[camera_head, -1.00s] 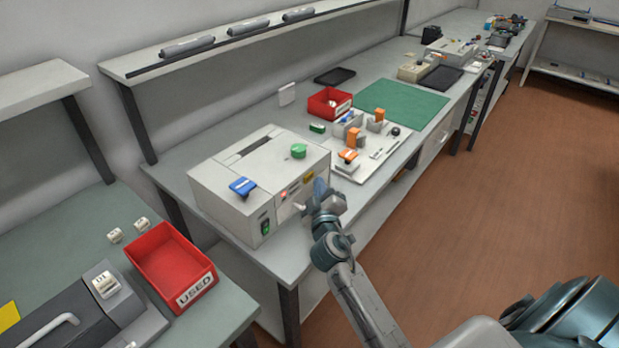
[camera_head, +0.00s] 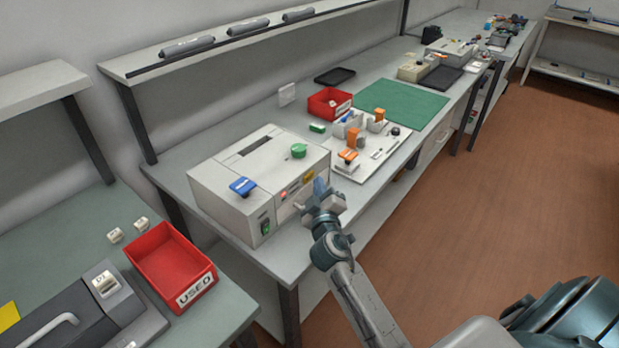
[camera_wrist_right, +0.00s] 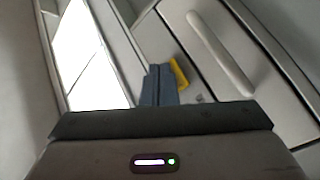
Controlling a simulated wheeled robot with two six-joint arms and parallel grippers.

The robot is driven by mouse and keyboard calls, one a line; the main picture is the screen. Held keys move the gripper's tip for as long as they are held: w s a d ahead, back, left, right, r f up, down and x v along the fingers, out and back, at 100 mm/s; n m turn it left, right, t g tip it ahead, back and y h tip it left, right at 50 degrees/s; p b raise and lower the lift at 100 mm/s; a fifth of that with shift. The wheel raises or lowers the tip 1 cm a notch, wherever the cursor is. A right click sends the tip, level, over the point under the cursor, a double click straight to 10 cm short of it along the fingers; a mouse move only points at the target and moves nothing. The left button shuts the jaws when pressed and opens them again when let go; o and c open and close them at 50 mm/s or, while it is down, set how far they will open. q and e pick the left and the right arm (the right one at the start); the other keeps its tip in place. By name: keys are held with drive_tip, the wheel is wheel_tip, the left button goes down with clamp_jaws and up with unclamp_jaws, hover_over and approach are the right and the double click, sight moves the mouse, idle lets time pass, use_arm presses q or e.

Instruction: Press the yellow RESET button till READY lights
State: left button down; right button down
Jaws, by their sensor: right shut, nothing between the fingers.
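My right gripper (camera_head: 312,203) is shut and empty, close to the front panel. In the right wrist view, the yellow button (camera_wrist_right: 180,73) shows just beside the closed fingertips (camera_wrist_right: 160,80), partly hidden by them. I cannot tell whether they touch. No READY lettering is legible. My left gripper is not in view.
A white fixture board (camera_head: 372,165) with orange-topped parts stands right of the machine, before a green mat (camera_head: 402,104) and a red bin (camera_head: 330,103). A red USED bin (camera_head: 172,268) is at lower left. The floor in front is clear.

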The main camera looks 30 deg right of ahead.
drive_tip(key=shift+w+a, duration=0.15)
drive_tip(key=shift+w, duration=0.2)
drive_tip(key=shift+w+a, duration=0.15)
drive_tip(key=shift+w, duration=0.2)
idle(0.6)
drive_tip(key=shift+s, duration=0.1)
drive_tip(key=shift+s+d+b, duration=0.3)
drive_tip(key=shift+s, duration=0.35)
drive_tip(key=shift+s+d+b, duration=0.1)
drive_tip(key=shift+s+d, duration=0.2)
drive_tip(key=shift+s, duration=0.5)
drive_tip(key=shift+s+d+b, duration=0.1)
drive_tip(key=shift+s+d, duration=0.25)
drive_tip(key=shift+s, duration=0.4)
drive_tip(key=shift+s+d+b, duration=0.1)
drive_tip(key=shift+s+d, duration=0.2)
drive_tip(key=shift+s, duration=0.5)
